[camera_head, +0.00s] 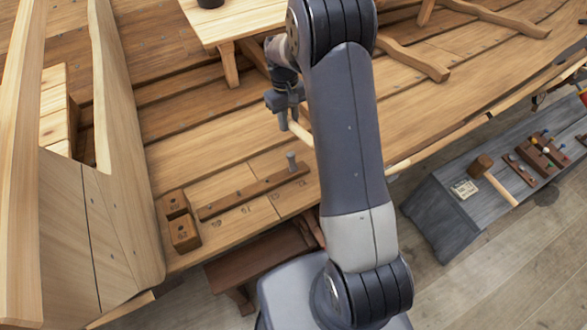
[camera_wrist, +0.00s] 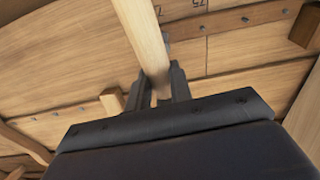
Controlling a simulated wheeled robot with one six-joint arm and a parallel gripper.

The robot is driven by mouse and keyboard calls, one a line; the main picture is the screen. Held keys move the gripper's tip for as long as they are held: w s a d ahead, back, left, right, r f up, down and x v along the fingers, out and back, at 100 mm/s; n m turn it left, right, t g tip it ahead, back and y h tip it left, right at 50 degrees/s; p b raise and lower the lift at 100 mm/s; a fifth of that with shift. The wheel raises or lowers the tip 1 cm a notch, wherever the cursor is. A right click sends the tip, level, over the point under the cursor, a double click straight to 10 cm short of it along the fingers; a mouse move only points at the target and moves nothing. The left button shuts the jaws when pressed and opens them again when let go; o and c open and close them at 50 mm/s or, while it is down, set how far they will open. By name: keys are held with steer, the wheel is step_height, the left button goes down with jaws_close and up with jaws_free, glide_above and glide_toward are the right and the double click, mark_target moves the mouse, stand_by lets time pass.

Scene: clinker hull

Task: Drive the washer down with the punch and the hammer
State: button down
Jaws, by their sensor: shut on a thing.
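My gripper (camera_head: 284,108) is shut on a pale wooden handle (camera_head: 300,130), held above the hull planks. In the wrist view the fingers (camera_wrist: 162,92) close around this handle (camera_wrist: 143,35), which runs up out of the picture. Its far end is hidden behind my arm in the head view, so I cannot see a hammer head. A grey metal pin (camera_head: 291,161), looking like the punch, stands upright near the right end of a dark wooden strip (camera_head: 250,193). It is below the gripper and apart from it. I cannot make out the washer.
Two dark wooden blocks (camera_head: 180,228) sit left of the strip. A grey bench (camera_head: 450,200) at right bears a wooden mallet (camera_head: 481,168), a small card and racks of small tools. A pale table (camera_head: 235,22) stands behind. Numbered planks around the strip are clear.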

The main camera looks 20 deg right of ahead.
steer(key=shift+r, duration=0.1)
steer(key=shift+w+a+r+p, duration=0.1)
steer(key=shift+w+r+p, duration=0.15)
steer(key=shift+r+p, duration=0.45)
steer(key=shift+w+a+r+p, duration=0.1)
steer(key=shift+w+r+p, duration=0.25)
steer(key=shift+r, duration=0.5)
steer(key=shift+w+r+p, duration=0.15)
steer(key=shift+r+p, duration=0.55)
steer(key=shift+r, duration=0.1)
